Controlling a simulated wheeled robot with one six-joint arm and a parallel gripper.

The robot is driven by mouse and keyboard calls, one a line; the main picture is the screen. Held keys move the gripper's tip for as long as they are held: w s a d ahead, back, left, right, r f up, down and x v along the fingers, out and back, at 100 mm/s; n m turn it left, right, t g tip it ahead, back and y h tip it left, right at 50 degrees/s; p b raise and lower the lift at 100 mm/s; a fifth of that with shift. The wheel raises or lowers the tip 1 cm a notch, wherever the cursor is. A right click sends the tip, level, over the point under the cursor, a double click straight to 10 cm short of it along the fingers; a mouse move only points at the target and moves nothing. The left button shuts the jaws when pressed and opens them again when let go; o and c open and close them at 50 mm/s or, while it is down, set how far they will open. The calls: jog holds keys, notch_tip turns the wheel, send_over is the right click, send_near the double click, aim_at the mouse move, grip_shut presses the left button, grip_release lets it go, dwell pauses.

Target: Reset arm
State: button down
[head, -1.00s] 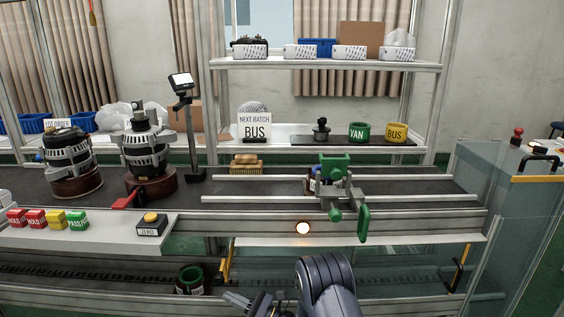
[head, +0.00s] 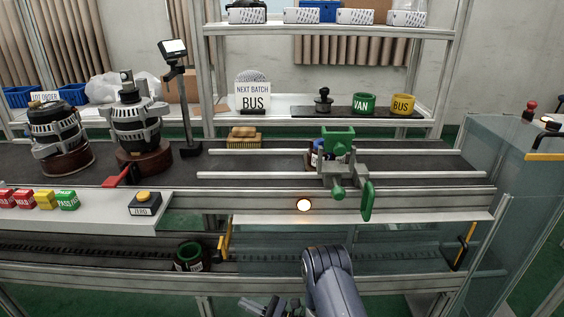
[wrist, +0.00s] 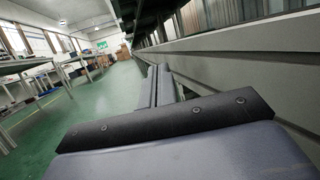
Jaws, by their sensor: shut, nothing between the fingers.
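My gripper (head: 273,307) shows at the bottom edge of the head view, low in front of the line and partly cut off by the frame. My arm rises beside it, bent, below the conveyor's front rail. In the wrist view the two fingers (wrist: 158,86) lie close together and are shut, with nothing between them. They point along the aisle over the green floor, with the side of the line close on the right. The gripper touches nothing that I can see.
The conveyor rail (head: 400,203) carries a green clamp fixture (head: 338,160). A lower belt (head: 90,248) holds a dark green cup (head: 189,256), left of my arm. A glass-sided cabinet (head: 500,180) stands at right. In the wrist view, the green floor (wrist: 95,95) is open at left, with tables beyond.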

jog(key=shift+v, duration=2.6)
jog(key=shift+w+r, duration=0.1)
jog(key=shift+r, duration=0.05)
